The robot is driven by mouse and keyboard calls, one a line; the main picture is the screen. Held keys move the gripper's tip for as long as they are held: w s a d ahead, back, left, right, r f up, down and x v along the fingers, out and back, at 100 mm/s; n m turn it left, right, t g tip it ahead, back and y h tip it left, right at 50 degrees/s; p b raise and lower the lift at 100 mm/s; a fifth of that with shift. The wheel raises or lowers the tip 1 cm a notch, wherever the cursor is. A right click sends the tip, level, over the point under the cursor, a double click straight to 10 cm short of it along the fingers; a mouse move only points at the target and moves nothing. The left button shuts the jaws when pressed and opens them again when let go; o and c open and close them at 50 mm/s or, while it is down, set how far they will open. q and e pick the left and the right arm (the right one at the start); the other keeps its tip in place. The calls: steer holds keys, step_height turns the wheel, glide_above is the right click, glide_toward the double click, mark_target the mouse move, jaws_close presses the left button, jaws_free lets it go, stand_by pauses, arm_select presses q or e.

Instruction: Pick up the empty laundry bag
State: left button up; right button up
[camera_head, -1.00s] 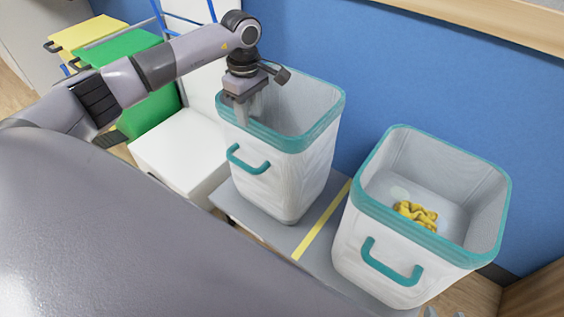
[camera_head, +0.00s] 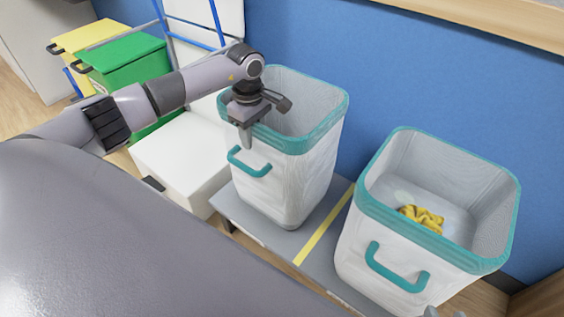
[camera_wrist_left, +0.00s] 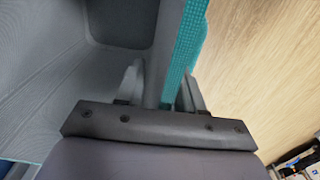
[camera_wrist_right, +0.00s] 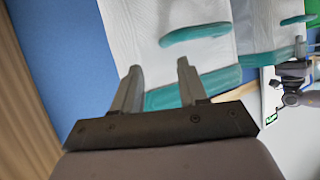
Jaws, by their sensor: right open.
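The empty laundry bag (camera_head: 290,180) is white with a teal rim and teal handle, upright on a grey platform; no contents show inside. My left gripper (camera_head: 246,138) is at its near-left rim. In the left wrist view my left gripper (camera_wrist_left: 160,80) is open, with the bag's teal rim (camera_wrist_left: 186,45) running between its fingers. A second laundry bag (camera_head: 385,265) to the right holds a crumpled yellow cloth (camera_head: 422,218). My right gripper (camera_wrist_right: 158,75) is open and empty, close to a teal rim (camera_wrist_right: 190,90) in the right wrist view.
The grey platform (camera_head: 318,240) has a yellow stripe between the bags. A blue wall (camera_head: 420,80) stands close behind. A white box (camera_head: 180,165), a green bin (camera_head: 125,75) and a yellow-lidded bin (camera_head: 85,38) stand to the left.

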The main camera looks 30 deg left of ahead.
arm_select(q)
steer(key=shift+f, duration=0.2)
stand_by(0.4)
jaws_close()
stand_by(1.2)
